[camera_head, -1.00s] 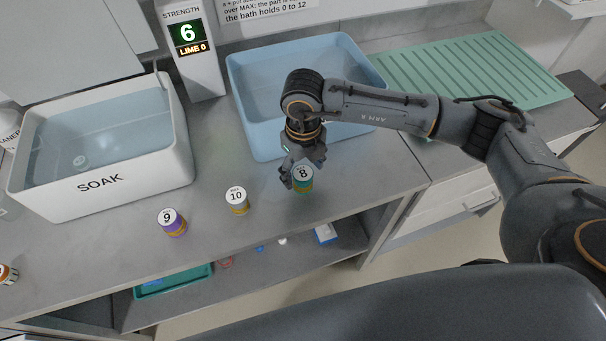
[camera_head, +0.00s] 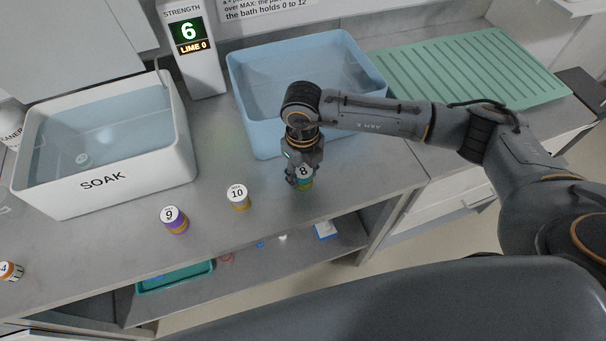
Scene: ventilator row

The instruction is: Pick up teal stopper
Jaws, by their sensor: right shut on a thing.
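The teal stopper (camera_head: 306,183), with a white top marked 8 and a gold band low down, stands on the grey counter near its front edge, below the blue tub. My right gripper (camera_head: 300,178) comes down on it from above, shut on it. The fingers hide part of its left side and top. I cannot tell any gap between it and the counter. My left gripper is not in view.
A gold stopper marked 10 (camera_head: 238,197) and a purple one marked 9 (camera_head: 174,220) stand to the left. The white SOAK tub (camera_head: 105,185), the blue tub (camera_head: 263,140) and the strength display (camera_head: 194,50) stand behind. A ribbed green mat (camera_head: 470,70) lies at right.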

